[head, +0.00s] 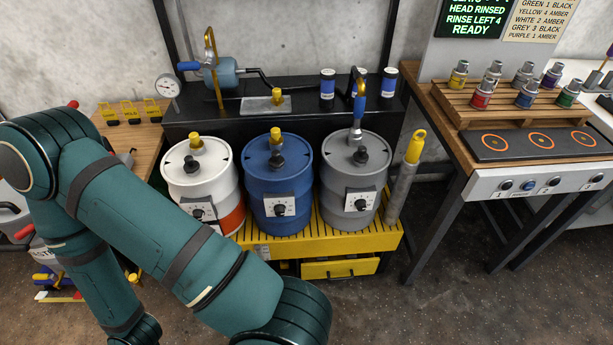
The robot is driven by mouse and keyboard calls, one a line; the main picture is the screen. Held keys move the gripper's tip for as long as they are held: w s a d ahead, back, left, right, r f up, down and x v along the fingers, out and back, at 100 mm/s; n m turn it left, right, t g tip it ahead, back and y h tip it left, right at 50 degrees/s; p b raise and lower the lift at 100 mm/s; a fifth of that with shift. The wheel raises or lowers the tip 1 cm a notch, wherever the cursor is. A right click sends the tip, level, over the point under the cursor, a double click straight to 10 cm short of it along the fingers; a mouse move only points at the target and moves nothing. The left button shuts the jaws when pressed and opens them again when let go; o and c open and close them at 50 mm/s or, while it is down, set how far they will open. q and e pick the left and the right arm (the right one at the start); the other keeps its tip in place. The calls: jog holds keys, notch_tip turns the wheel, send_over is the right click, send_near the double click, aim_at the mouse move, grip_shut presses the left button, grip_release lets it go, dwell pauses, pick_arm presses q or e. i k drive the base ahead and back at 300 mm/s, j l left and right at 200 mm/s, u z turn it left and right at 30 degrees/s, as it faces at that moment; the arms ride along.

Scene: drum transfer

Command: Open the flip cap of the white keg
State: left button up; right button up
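The white keg (188,178) stands upright at the left of three kegs on a yellow slatted platform (385,240). It has an orange-red band low on its side and a dial box on its front. On its lid are a yellow-topped fitting (196,143) and a dark knob-like fitting (192,164). I cannot tell which is the flip cap, or whether it is open or shut. My teal arm crosses the lower left, in front of the keg's lower part. Neither of my grippers is in view.
A blue keg (266,187) and a grey keg (347,200) stand close beside it. A black shelf (300,110) with a pump and cans is behind. A right-hand bench (465,160) holds small jars on a pallet. Floor is clear at the lower right.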

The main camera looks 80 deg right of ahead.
aim_at(190, 166)
jog(key=z, duration=1.6)
jog(key=k+j+z, duration=0.1)
jog(key=z, duration=0.25)
jog(key=k+j+z, duration=0.1)
jog(key=z, duration=0.25)
jog(key=k+j+z, duration=0.1)
jog(key=z, duration=0.25)
jog(key=k, duration=0.15)
